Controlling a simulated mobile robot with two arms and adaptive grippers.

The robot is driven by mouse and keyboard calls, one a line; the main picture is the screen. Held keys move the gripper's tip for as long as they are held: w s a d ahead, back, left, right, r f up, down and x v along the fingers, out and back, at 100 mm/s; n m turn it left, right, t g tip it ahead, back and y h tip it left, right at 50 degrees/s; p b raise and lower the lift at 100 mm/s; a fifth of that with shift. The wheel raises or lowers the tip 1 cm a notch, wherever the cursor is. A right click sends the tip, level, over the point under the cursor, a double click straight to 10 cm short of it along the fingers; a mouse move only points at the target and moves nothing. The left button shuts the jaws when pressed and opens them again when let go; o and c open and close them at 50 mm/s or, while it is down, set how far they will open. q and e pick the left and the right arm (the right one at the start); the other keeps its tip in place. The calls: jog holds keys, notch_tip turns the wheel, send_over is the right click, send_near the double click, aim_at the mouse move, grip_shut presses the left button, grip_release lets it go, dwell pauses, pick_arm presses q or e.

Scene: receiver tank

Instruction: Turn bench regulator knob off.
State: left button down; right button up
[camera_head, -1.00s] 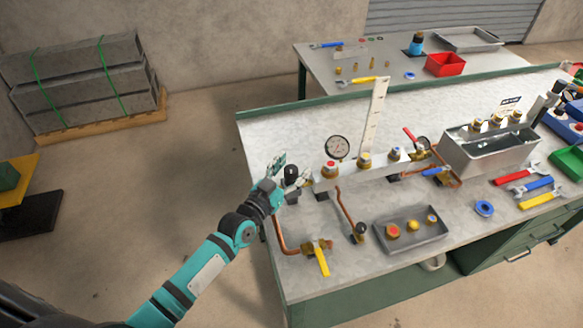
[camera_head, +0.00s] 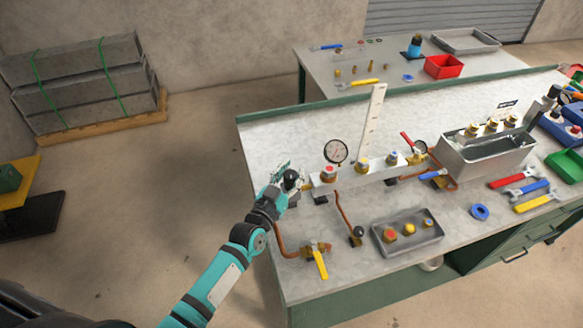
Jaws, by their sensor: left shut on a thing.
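The bench regulator's black knob (camera_head: 291,176) stands at the left end of the manifold (camera_head: 350,178) on the workbench, facing up. My left gripper (camera_head: 286,186) is at the knob, its fingers shut on it. The fingers and the regulator body overlap here, so the exact contact is partly hidden. A pressure gauge (camera_head: 336,151) with a white dial stands just behind and to the right; its reading is too small to make out. My right gripper is not in view.
A yellow-handled valve (camera_head: 320,262) on a copper pipe and a second black knob (camera_head: 358,232) lie in front. A grey tray (camera_head: 408,232) of fittings and a metal tank (camera_head: 487,150) stand to the right. The bench's back left surface is clear.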

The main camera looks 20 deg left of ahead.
pick_arm(q)
jog(key=shift+d+r+n+y+p, duration=0.1)
jog(key=shift+n+y+p, duration=0.6)
jog(key=shift+y, duration=0.4)
jog(key=shift+n+y, duration=0.4)
jog(key=shift+y, duration=0.3)
jog(key=shift+f, duration=0.25)
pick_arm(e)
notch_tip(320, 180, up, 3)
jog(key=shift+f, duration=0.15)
pick_arm(q)
jog(key=c, duration=1.3)
grip_release()
jog(key=shift+s, duration=0.1)
jog(key=o, duration=0.5)
jog(key=shift+s+r, duration=0.15)
jog(key=shift+c, duration=0.2)
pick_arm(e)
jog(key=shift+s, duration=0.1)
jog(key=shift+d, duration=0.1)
